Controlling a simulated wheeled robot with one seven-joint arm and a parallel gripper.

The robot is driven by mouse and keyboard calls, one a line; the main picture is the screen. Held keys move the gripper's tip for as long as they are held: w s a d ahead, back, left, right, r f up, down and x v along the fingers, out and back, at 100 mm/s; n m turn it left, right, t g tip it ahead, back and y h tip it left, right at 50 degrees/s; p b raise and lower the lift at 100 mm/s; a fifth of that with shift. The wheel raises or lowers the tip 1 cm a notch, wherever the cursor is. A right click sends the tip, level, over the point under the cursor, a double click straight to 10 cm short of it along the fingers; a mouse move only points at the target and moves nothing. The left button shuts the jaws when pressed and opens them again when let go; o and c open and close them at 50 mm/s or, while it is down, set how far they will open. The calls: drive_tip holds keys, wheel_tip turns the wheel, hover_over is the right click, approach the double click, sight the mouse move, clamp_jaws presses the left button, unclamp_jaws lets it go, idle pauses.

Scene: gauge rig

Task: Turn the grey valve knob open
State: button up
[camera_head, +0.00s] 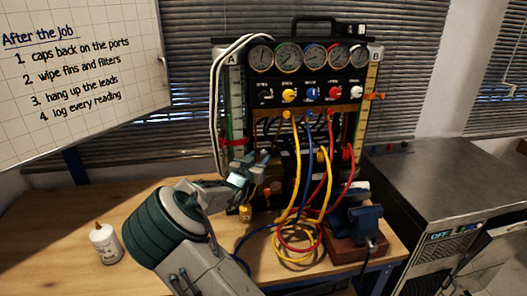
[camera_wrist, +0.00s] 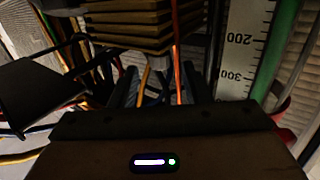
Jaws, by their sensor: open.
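The gauge rig (camera_head: 309,77) stands on the wooden bench with a row of valve knobs under its gauges. The leftmost knob (camera_head: 265,97) in that row looks dark grey, small and indistinct; I cannot read its angle. My gripper (camera_head: 258,161) is open in front of the rig's lower left, below the knob row and apart from that knob. In the wrist view, the fingers of my gripper (camera_wrist: 161,90) point at dark ribbed parts and thin orange cables. I cannot tell whether any cable lies between the fingers. The grey knob is not recognisable in that view.
Yellow, blue and red hoses (camera_head: 307,150) hang in front of the rig and coil on the bench. A blue vise (camera_head: 367,222) sits at the right. A white bottle (camera_head: 105,243) stands at the left. A graduated scale (camera_wrist: 243,45) is close to my gripper.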

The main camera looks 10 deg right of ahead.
sight(262, 154)
drive_tip(key=shift+p+x, duration=0.3)
drive_tip(key=shift+x, duration=2.05)
clamp_jaws()
drive_tip(key=c, duration=0.9)
unclamp_jaws()
drive_tip(key=shift+f+b, duration=0.15)
drive_tip(key=shift+b, duration=0.9)
drive_tip(key=n+t+y+b, duration=0.1)
drive_tip(key=y+b, duration=0.1)
drive_tip(key=b, duration=0.1)
drive_tip(key=shift+n, duration=0.3)
drive_tip(key=o, duration=0.9)
